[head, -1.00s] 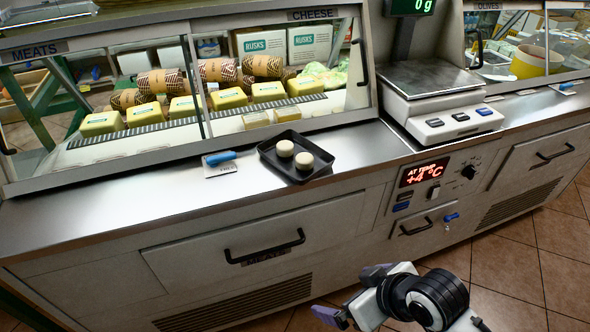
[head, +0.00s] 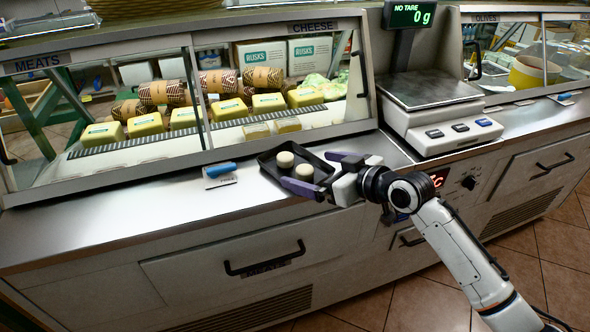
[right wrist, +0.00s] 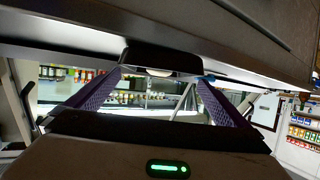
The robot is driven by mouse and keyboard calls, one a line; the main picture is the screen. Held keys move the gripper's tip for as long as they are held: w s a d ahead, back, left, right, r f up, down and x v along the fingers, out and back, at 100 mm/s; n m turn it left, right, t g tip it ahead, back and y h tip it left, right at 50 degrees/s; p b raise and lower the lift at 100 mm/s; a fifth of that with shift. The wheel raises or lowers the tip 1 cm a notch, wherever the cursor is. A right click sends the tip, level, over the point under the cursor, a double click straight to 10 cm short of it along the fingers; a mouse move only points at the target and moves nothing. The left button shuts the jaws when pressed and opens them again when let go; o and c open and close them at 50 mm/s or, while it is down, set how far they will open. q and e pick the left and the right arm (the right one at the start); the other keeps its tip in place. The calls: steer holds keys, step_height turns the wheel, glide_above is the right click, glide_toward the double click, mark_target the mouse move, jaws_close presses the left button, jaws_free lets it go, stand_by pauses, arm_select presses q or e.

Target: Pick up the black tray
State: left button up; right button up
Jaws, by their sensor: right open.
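The black tray (head: 267,165) lies on the steel counter ledge in front of the glass case. My left gripper is not in view.
The glass display case (head: 200,100) rises behind. A weighing scale (head: 430,90) stands to the right. The ledge at the left is clear.

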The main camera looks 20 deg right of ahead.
mark_target(302, 166)
steer(key=shift+x, duration=2.7)
steer(key=shift+d, duration=0.1)
steer(key=c, duration=0.8)
